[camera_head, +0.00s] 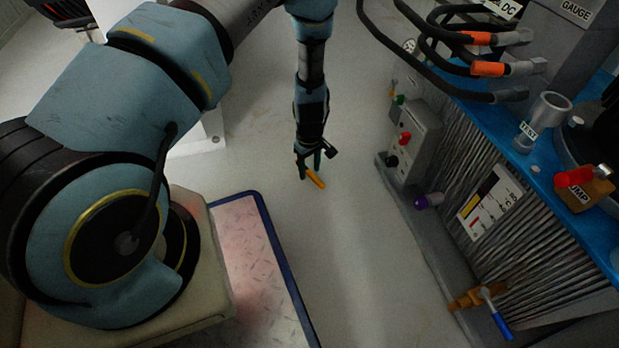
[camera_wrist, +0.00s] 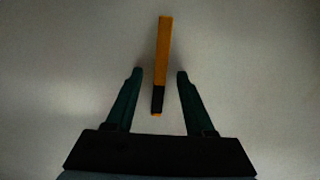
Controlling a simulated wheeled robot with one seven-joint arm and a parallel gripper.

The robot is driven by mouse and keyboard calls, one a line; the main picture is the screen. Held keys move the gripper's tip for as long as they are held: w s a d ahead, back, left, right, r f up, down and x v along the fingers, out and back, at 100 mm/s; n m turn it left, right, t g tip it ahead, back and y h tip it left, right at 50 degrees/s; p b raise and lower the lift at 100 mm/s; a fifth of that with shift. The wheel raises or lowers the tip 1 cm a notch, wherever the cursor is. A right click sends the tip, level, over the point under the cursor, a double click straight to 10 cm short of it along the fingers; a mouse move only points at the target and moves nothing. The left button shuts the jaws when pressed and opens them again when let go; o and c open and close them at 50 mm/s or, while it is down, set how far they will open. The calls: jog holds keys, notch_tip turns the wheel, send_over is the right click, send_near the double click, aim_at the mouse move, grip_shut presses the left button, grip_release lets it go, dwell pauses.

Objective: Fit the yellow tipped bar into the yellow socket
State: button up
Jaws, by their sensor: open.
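The bar is orange-yellow with a black band and a small yellow tip at its near end. In the wrist view the bar (camera_wrist: 164,50) lies lengthwise between and beyond my fingers, with a gap on each side. My gripper (camera_wrist: 159,73) is open around its near part, and no finger clearly touches it. In the head view my gripper (camera_head: 308,172) points down over the floor, and the bar (camera_head: 316,181) shows at its fingertips. A small yellowish fitting (camera_head: 393,86) shows at the far end of the grey panel; I cannot tell whether it is the yellow socket.
The grey panel box (camera_head: 423,130) on the right carries green, red and dark fittings. A purple-ended part (camera_head: 428,201) and a brass valve with a blue handle (camera_head: 495,315) stick out from the machine. Black hoses (camera_head: 430,65) hang above. The floor between is clear.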

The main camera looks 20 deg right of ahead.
grip_shut()
dwell(0.4)
dwell(1.0)
